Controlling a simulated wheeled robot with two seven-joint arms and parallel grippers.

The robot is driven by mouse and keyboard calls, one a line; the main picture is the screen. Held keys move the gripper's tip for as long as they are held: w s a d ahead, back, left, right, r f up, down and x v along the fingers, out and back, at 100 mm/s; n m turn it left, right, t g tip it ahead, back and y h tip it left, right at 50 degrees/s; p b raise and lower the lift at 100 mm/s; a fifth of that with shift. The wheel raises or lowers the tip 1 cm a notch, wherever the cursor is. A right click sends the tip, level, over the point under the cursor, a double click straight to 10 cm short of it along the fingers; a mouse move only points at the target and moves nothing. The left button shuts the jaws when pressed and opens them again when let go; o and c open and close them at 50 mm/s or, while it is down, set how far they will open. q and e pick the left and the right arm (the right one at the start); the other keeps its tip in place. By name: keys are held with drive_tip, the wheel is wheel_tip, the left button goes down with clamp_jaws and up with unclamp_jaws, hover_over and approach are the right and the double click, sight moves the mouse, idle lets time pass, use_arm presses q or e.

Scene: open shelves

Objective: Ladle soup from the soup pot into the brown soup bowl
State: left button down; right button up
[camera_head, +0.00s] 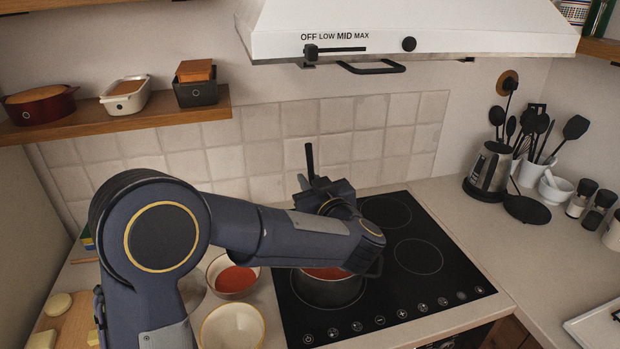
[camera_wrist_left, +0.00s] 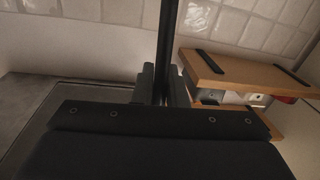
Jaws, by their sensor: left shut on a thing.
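The soup pot (camera_head: 328,292) stands on the front left of the black cooktop with red soup in it, partly hidden by my left arm. My left gripper (camera_head: 318,188) is above the pot, shut on a thin black upright handle (camera_head: 309,158), which I take for the ladle. The handle also shows in the left wrist view (camera_wrist_left: 168,45), between the fingers (camera_wrist_left: 164,84). The ladle's lower end is hidden. Left of the pot is a bowl (camera_head: 215,264) with red soup inside; in front of it is an empty cream bowl (camera_head: 232,330) with a yellowish rim. My right gripper is not in view.
A range hood (camera_head: 410,30) hangs above the cooktop (camera_head: 415,285). A wooden shelf (camera_head: 130,118) with several dishes is at the left. A kettle (camera_head: 488,170) and utensil holder (camera_head: 533,172) stand at the right. A wooden board (camera_head: 75,315) lies at the front left.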

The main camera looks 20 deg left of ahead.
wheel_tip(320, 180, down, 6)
drive_tip(key=b, duration=0.5)
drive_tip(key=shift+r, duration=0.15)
idle(0.6)
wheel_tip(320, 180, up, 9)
drive_tip(key=p, duration=0.9)
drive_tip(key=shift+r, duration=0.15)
idle(0.3)
